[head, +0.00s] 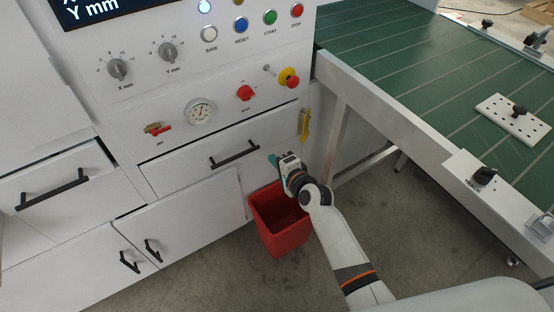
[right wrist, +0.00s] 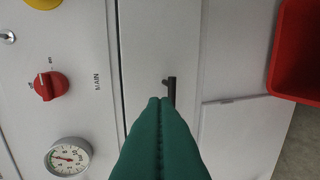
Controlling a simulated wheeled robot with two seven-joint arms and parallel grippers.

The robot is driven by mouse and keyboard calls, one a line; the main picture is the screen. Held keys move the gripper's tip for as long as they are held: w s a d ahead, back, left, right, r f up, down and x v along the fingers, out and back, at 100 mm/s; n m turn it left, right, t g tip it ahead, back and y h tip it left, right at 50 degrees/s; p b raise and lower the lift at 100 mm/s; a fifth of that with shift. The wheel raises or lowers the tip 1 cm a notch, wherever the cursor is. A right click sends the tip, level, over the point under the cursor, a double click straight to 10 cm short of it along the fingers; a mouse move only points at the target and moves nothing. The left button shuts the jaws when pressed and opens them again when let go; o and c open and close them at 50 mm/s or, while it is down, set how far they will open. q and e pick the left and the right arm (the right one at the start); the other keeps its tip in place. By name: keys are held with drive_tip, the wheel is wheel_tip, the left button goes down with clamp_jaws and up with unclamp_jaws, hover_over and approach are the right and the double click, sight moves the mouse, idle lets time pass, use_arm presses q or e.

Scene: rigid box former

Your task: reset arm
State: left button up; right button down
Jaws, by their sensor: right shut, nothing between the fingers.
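My right gripper (head: 274,160) is in front of the machine's white front in the head view, above the red bin and to the right of a drawer handle. In the right wrist view its green fingers (right wrist: 161,105) are together with nothing between them. They point at the white drawer front, and their tips overlap the near end of the black drawer handle (right wrist: 170,88) in the picture. I cannot tell whether they touch it. My left gripper is not in view.
A red bin (head: 268,236) stands on the floor below my right gripper. The white machine panel has a gauge (head: 199,113), a red knob (head: 245,93) and a red-and-yellow stop button (head: 288,78). A green conveyor table (head: 420,60) stands at right. Floor is clear around the bin.

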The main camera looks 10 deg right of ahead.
drive_tip(key=shift+s+d, duration=0.1)
drive_tip(key=shift+s, duration=0.15)
drive_tip(key=s+d+f+n+g+h+p, duration=0.1)
drive_tip(key=s+d+f+n+g+h, duration=0.2)
drive_tip(key=s+f, duration=0.9)
drive_tip(key=s+d+f+n+g+p, duration=0.15)
drive_tip(key=s+f+n+g, duration=0.3)
drive_tip(key=s+f, duration=0.75)
drive_tip(key=s+d+f+n+g, duration=0.1)
drive_tip(key=s+d+f+n, duration=0.1)
drive_tip(key=s, duration=0.7)
drive_tip(key=s+d+f+n+g+h, duration=0.1)
drive_tip(key=s+d+f+n+g, duration=0.1)
drive_tip(key=s+f, duration=0.4)
drive_tip(key=s+d+f+n+g+h+p, duration=0.1)
drive_tip(key=s+d+f+n, duration=0.3)
drive_tip(key=s, duration=0.7)
drive_tip(key=shift+s+f+n+g, duration=0.35)
drive_tip(key=shift+f+n+g, duration=0.2)
drive_tip(key=shift+g, duration=0.1)
